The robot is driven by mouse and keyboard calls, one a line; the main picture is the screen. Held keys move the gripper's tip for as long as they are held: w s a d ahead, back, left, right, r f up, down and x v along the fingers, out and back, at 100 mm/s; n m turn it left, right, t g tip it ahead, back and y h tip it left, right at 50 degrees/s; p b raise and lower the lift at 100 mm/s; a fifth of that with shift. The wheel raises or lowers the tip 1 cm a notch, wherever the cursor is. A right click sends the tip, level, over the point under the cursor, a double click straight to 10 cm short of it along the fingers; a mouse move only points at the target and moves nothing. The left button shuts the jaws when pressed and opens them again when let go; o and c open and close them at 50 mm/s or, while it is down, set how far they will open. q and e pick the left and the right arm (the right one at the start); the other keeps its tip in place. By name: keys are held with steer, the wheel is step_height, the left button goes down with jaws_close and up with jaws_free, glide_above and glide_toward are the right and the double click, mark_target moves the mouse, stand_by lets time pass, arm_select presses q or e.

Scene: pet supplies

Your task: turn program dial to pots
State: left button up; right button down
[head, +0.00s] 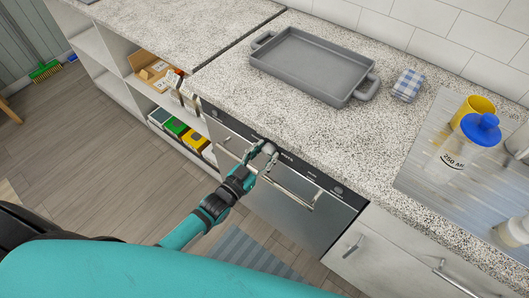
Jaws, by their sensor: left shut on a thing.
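The dishwasher (290,220) is built in under the speckled counter, with a dark control panel (315,177) along its top edge and a bar handle (290,192) below. My left gripper (266,149) reaches up from the lower left to the panel, just above the handle. It is shut at the place of the program dial, which its fingers hide. Small pale lettering shows on the panel just right of the fingers, too small to read. The dial's pointing direction cannot be told. My right gripper is not in view.
A grey roasting tray (310,66) and a folded checked cloth (408,85) lie on the counter (405,130). A blue-lidded bottle (458,150) and yellow cup (474,108) stand on the ribbed drainer at right. Open shelves (120,75) hold boxes at left. Drawers adjoin the dishwasher at right.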

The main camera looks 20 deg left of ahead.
arm_select(q)
steer(key=shift+m, duration=0.6)
steer(key=o, duration=1.2)
steer(key=v, duration=1.2)
